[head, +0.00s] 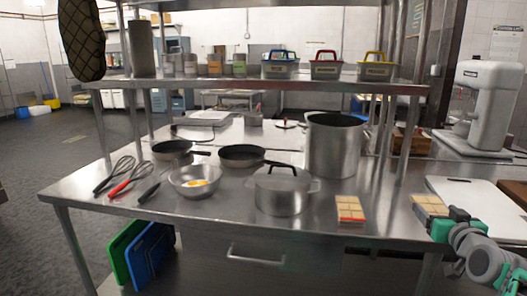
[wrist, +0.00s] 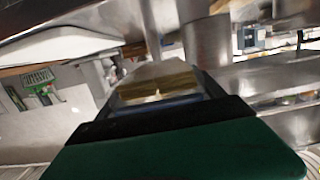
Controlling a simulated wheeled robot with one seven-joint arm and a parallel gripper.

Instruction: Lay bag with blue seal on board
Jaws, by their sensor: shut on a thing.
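My gripper (head: 446,224) is at the right in the head view, shut on a tan bag (head: 429,204) with a pale clear wrap. In the wrist view the bag (wrist: 158,85) sticks out beyond the dark jaws (wrist: 160,112), with a bluish strip at its near edge. The jaws hide part of the seal. The white board (head: 478,196) lies on the right-hand counter, just right of the bag in the picture. The bag appears to be held near its left edge; I cannot tell how high.
A similar bag with a red seal (head: 351,209) lies on the steel table (head: 215,221). A lidded pot (head: 283,192), a tall pot (head: 333,150), pans and a bowl (head: 195,181) stand on it. A white mixer (head: 484,100) stands behind the board. Shelf posts rise near the arm.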

